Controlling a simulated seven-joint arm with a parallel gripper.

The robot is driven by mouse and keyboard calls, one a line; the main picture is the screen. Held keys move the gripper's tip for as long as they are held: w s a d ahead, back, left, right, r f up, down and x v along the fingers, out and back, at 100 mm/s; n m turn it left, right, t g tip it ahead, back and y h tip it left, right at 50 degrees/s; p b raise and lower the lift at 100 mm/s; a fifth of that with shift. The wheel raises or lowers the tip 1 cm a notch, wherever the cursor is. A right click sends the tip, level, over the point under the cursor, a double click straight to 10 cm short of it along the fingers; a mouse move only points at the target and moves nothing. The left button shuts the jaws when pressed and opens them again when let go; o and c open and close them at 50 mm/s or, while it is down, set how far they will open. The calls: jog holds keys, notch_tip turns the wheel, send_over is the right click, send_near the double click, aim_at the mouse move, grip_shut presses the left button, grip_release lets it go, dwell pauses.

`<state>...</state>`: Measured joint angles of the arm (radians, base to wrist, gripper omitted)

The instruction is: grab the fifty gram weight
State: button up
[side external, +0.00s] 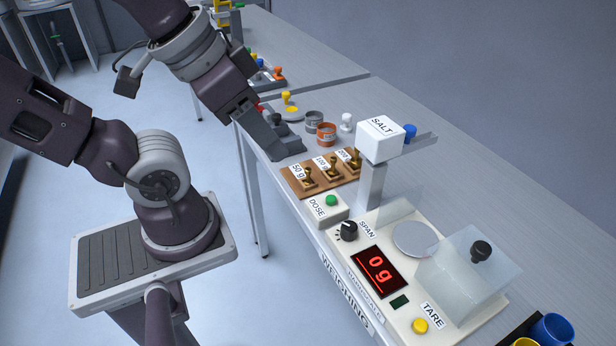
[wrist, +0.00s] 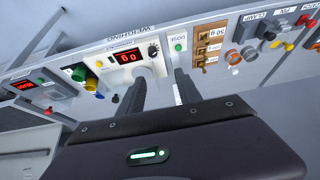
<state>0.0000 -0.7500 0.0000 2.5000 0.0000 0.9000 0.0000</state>
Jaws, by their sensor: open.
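The fifty gram weight (side external: 308,182) is a small brass knobbed piece by its "50 g" label, at the near left end of a brown wooden board (side external: 290,182). The hundred gram weight (side external: 333,172) and a third weight (side external: 355,160) stand beside it on the board. The board also shows in the wrist view (wrist: 197,72), to the right of my fingers. My gripper (side external: 285,147) is apart from the weights, up and left of the board in the side view. In the wrist view my gripper (wrist: 160,77) has its two fingers apart with nothing between them.
The green DOSE button (side external: 331,200) and scale with red display (side external: 379,270) lie right of the board. A white SALT hopper (side external: 380,139) stands close behind. Small pots (side external: 326,133) and a yellow knob (side external: 287,98) sit beyond the board. A clear cover (side external: 470,275) stands on the scale.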

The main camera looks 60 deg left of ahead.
aim_at(307, 172)
jog(key=a+f+m+g+y, duration=0.7)
jog(key=a+f+m+y, duration=0.35)
jog(key=a, duration=0.35)
jog(key=w+d+f+m+t, duration=0.1)
jog(key=w+f+m+t, duration=0.2)
jog(key=f+m, duration=0.1)
jog(key=w+f+m+t, duration=0.3)
jog(key=w+f+m, duration=0.1)
jog(key=m, duration=0.1)
jog(key=w+d+f+m+t, duration=0.1)
jog(key=w+f+m+t, duration=0.2)
jog(key=w+f+m, duration=0.1)
jog(key=shift+w+d+f+m+y, duration=0.25)
jog(key=shift+f+m, duration=0.2)
jog(key=shift+m, duration=0.4)
jog(key=x, duration=0.6)
jog(key=shift+w+a+r, duration=0.1)
jog(key=shift+w+a, duration=0.2)
jog(key=shift+w, duration=0.05)
grip_shut()
